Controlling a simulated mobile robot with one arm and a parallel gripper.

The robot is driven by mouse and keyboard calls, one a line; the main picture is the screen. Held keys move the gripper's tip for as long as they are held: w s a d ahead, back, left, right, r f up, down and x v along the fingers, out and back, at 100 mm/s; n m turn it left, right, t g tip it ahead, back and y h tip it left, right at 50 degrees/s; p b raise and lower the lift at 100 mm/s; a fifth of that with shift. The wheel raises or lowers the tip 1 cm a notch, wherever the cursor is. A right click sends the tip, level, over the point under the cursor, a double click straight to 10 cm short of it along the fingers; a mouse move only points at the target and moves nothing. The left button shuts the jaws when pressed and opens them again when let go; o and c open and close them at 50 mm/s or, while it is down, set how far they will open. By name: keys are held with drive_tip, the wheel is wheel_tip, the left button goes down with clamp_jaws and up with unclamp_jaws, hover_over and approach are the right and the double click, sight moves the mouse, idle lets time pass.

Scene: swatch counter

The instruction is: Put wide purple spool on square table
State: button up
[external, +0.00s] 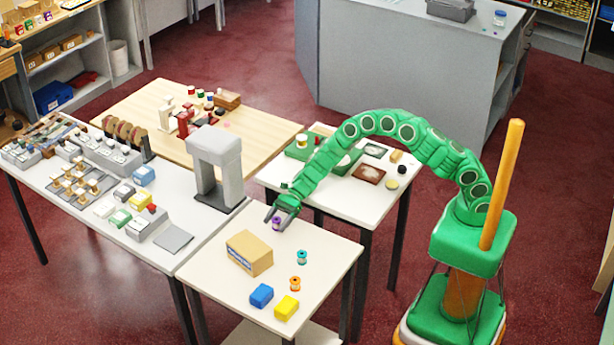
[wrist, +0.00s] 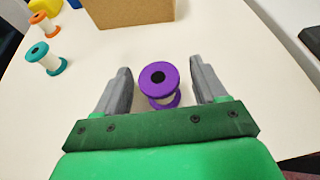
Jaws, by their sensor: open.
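The purple spool (external: 277,223) stands upright near the back corner of the small white square table (external: 216,272). In the wrist view the purple spool (wrist: 159,84) sits between my two open fingers, with a gap on each side. It has purple flanges, a dark centre hole and a pale core. My gripper (external: 279,217) is open, low over the table around the spool. The wrist view shows my gripper (wrist: 160,92) with grey fingers on either side of it. Whether the spool touches the table is partly hidden.
A cardboard box (external: 249,253), a teal spool (external: 302,257), an orange spool (external: 295,284), a blue block (external: 261,295) and a yellow block (external: 286,307) stand on the same table. Another white table (external: 345,205) adjoins behind. The table's right side near the spool is clear.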

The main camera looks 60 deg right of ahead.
drive_tip(key=shift+r, duration=0.15)
drive_tip(key=v, duration=1.2)
